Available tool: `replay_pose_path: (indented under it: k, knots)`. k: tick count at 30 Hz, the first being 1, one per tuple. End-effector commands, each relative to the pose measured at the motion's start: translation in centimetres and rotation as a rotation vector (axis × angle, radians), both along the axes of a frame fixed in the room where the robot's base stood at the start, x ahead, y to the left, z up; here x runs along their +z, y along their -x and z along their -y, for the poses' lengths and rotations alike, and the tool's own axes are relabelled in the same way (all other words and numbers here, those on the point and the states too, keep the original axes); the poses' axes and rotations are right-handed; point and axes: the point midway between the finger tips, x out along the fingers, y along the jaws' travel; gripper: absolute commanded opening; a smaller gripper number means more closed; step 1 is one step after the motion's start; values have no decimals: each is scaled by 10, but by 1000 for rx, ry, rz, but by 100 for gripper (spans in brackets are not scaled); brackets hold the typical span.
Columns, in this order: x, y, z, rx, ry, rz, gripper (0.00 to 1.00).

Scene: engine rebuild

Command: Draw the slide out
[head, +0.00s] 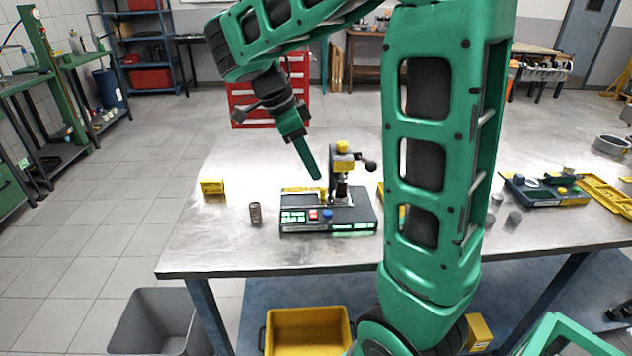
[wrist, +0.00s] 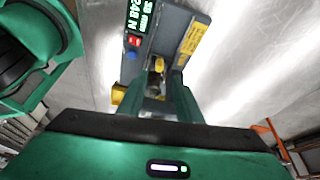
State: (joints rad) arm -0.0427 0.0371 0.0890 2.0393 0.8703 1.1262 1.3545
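The bench device (head: 328,216) is a dark grey unit with lit green displays, a red button and a blue button. A short upright column (head: 341,172) with a yellow top and a black side handle stands on it. A small yellow knob (head: 322,194) shows on its deck; it also shows between my fingers in the wrist view (wrist: 159,65). I cannot tell for certain which part is the slide. My gripper (head: 316,177) points down just above the deck, left of the column. Its two fingers (wrist: 163,82) stand apart, with a gap between them and no visible grasp.
A yellow block (head: 212,187) and a small brown cylinder (head: 255,213) stand on the metal table (head: 200,245) left of the device. A second device (head: 545,192) and yellow trays (head: 605,192) lie at the right. My arm hides the table's middle.

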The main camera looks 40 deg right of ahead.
Motion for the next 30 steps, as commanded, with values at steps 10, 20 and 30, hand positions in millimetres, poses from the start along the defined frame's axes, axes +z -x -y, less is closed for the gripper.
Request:
replay_pose_path:
  k: [10, 20, 30]
  knots:
    - [-48, 10, 21, -6, 0, -1, 32]
    - [-58, 11, 24, -4, -2, 1, 32]
    - [-58, 11, 24, -4, -1, 2, 0]
